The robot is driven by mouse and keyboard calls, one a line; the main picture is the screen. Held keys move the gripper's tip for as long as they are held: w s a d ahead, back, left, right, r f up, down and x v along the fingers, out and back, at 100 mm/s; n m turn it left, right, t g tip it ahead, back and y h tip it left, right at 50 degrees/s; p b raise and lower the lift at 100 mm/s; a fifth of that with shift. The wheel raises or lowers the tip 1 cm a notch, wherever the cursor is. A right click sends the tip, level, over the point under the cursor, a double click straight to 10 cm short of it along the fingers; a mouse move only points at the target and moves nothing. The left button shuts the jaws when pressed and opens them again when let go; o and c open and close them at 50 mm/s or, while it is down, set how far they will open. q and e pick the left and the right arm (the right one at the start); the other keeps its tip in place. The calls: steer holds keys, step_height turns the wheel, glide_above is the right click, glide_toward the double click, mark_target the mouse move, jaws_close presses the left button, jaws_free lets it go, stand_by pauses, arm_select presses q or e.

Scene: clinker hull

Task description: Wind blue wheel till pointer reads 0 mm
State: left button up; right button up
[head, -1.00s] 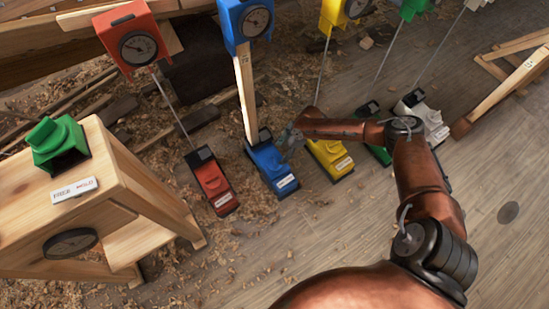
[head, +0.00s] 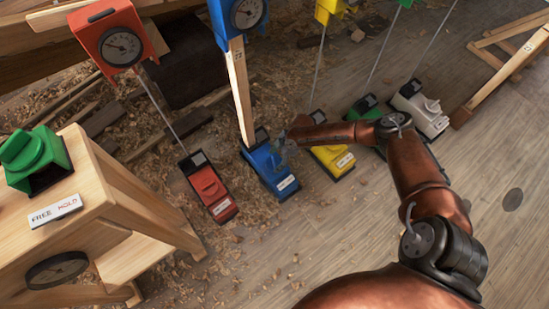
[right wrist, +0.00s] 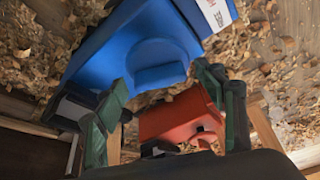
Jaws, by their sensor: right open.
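The blue unit (head: 262,160) stands on the floor in the middle of the head view. A pale wooden post rises from it to a blue gauge box (head: 226,27) with a round dial (head: 247,13); its pointer is too small to read. In the right wrist view, a round raised blue wheel (right wrist: 160,66) shows on the blue body (right wrist: 95,62). My right gripper (head: 282,150) is close beside the blue unit. In the right wrist view its open fingers (right wrist: 162,84) lie left and right of the wheel; contact cannot be told. My left gripper is out of view.
Similar red (head: 207,188), yellow (head: 331,158), green (head: 366,108) and white (head: 420,108) units stand in the row. A wooden bench (head: 95,215) at left carries a green knob (head: 35,155) and a sign reading FREE HOLD (head: 55,210). Shavings litter the floor; bare planks are at lower right.

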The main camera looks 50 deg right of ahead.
steer(key=c, duration=1.1)
steer(key=shift+d, duration=0.15)
steer(key=shift+c, duration=0.3)
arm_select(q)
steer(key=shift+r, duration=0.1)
arm_select(e)
steer(key=shift+r, duration=0.1)
